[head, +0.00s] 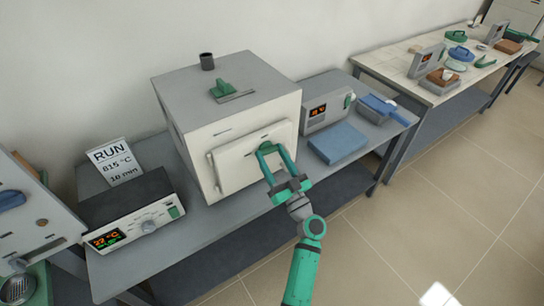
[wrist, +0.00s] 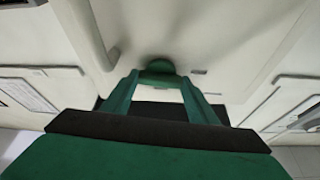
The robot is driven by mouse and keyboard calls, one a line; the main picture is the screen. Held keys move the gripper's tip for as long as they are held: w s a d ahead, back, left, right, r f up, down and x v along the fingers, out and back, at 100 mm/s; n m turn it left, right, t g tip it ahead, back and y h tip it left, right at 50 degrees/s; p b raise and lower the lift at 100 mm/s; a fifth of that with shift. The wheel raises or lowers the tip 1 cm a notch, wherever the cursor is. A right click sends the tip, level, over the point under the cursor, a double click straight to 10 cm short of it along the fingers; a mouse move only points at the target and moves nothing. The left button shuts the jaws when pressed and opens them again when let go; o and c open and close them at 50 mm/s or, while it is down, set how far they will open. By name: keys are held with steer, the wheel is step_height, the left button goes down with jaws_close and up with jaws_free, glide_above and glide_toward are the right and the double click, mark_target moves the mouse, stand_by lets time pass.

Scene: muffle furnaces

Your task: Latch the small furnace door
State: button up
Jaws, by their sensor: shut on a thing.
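The small furnace (head: 185,130) is a pale box with a grey top, standing on the grey bench. Its cream door (head: 237,172) covers the front and looks shut or nearly so; I cannot tell whether it is flush or latched. A vertical bar runs along the door's left edge. My gripper (head: 271,158) is at the upper right part of the door, its green fingers shut on a green handle (head: 266,148). In the wrist view the rounded green handle (wrist: 160,65) sits between the fingertips (wrist: 160,80) against the pale door. The fingers partly hide the handle.
A controller (head: 135,222) and a RUN card (head: 114,160) stand left of the furnace. A grey display box (head: 326,112), a blue slab (head: 337,143) and a blue scoop-like item (head: 379,105) lie right. The floor (head: 430,225) in front is clear.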

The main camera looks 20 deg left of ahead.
steer(key=shift+f+n+g+y, duration=0.1)
steer(key=shift+n+g+y, duration=0.25)
steer(key=shift+n, duration=0.55)
steer(key=shift+w+d+n, duration=0.1)
steer(key=shift+n, duration=0.2)
steer(key=o, duration=1)
steer(key=shift+o, duration=0.2)
steer(key=v, duration=1)
steer(key=shift+s+d, duration=0.25)
steer(key=shift+s, duration=0.05)
steer(key=shift+f, duration=0.25)
